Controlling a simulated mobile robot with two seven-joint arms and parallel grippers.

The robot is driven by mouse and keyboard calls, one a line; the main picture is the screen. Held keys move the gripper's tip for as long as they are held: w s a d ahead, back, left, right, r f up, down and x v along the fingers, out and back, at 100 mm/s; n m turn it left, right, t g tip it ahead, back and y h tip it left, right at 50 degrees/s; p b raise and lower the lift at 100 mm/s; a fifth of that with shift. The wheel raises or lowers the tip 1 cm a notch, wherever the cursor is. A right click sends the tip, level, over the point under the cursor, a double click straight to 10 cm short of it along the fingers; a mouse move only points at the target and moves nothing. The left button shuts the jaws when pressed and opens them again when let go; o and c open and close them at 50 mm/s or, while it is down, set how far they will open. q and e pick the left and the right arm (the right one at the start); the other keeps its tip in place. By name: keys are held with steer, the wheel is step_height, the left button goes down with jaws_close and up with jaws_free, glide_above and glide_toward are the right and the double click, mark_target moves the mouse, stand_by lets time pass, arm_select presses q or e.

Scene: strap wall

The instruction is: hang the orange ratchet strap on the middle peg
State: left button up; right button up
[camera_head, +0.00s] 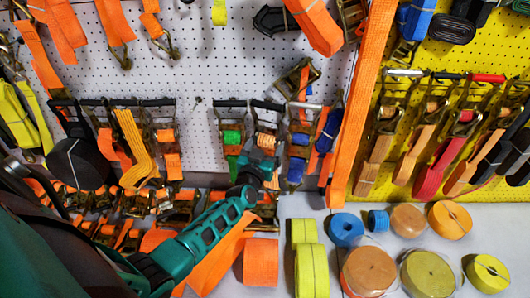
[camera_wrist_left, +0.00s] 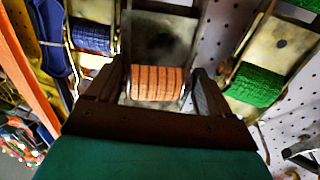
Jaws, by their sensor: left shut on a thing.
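The orange ratchet strap (camera_head: 266,141) is upright against the white pegboard, its black handle at the top and orange webbing in its metal frame. My left gripper (camera_head: 258,166) reaches up from below and is shut on its lower part. In the left wrist view the orange webbing roll (camera_wrist_left: 157,82) sits between the two dark fingers of my left gripper (camera_wrist_left: 158,92). A green-webbed ratchet (camera_head: 232,138) is close on its left and a blue-webbed one (camera_head: 296,172) on its right. Whether a peg is behind the held strap is hidden. My right gripper is not in view.
A small bare peg (camera_head: 197,101) shows on the white board, left of the green ratchet. More orange ratchets (camera_head: 166,136) hang further left. A long orange strap (camera_head: 362,100) hangs to the right. Webbing rolls (camera_head: 369,270) stand on the counter below.

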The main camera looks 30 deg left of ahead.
arm_select(q)
steer(key=shift+w+a+r+b, duration=0.1)
steer(key=shift+w+a+b, duration=0.15)
steer(key=shift+w+b, duration=0.15)
steer(key=shift+w+a+b, duration=0.25)
steer(key=shift+w, duration=0.2)
steer(key=shift+w+a+f+b, duration=0.2)
steer(key=shift+w+f+b, duration=0.05)
steer(key=shift+w+b, duration=0.1)
steer(key=shift+w+a+f, duration=0.15)
steer(key=shift+f, duration=0.05)
steer(key=shift+w+f+b, duration=0.1)
steer(key=shift+b, duration=0.25)
